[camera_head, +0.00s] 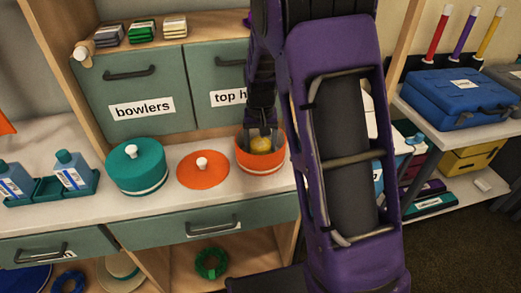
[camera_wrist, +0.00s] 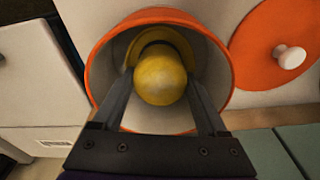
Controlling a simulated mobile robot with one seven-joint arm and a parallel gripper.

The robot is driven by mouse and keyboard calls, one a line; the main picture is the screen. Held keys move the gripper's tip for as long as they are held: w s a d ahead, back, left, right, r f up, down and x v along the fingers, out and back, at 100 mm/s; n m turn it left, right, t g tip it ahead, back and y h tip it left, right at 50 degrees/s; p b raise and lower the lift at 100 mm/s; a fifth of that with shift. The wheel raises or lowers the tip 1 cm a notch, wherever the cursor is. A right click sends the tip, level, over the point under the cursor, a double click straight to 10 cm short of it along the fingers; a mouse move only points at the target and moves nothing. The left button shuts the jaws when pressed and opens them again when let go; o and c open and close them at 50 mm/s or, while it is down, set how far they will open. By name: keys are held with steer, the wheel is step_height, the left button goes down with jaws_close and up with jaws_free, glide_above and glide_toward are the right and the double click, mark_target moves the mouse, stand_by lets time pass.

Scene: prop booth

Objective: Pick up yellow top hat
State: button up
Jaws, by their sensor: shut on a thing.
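The yellow top hat (camera_head: 261,144) is inside an open orange round box (camera_head: 264,164) on the counter. In the wrist view the yellow hat (camera_wrist: 160,78) shows a rounded crown and a curved brim behind it, within the orange rim of the box (camera_wrist: 228,88). My gripper (camera_head: 262,134) reaches down into the box. In the wrist view its two fingers (camera_wrist: 160,92) lie on either side of the hat's crown and are shut on it. The lower part of the hat is partly hidden by the fingers and the box wall.
An orange lid (camera_head: 203,172) with a white knob lies left of the box. A closed teal round box (camera_head: 136,170) stands further left, near a teal tray (camera_head: 45,193) with blue bottles. Drawers labelled bowlers (camera_head: 140,92) and top hats rise behind. A shelf with a blue case (camera_head: 457,99) is at right.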

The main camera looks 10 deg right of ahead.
mark_target(260, 143)
step_height(260, 143, up, 10)
steer(key=shift+f+p, duration=0.25)
steer(key=shift+p, duration=0.75)
steer(key=shift+r+p, duration=1.35)
steer(key=shift+r, duration=0.25)
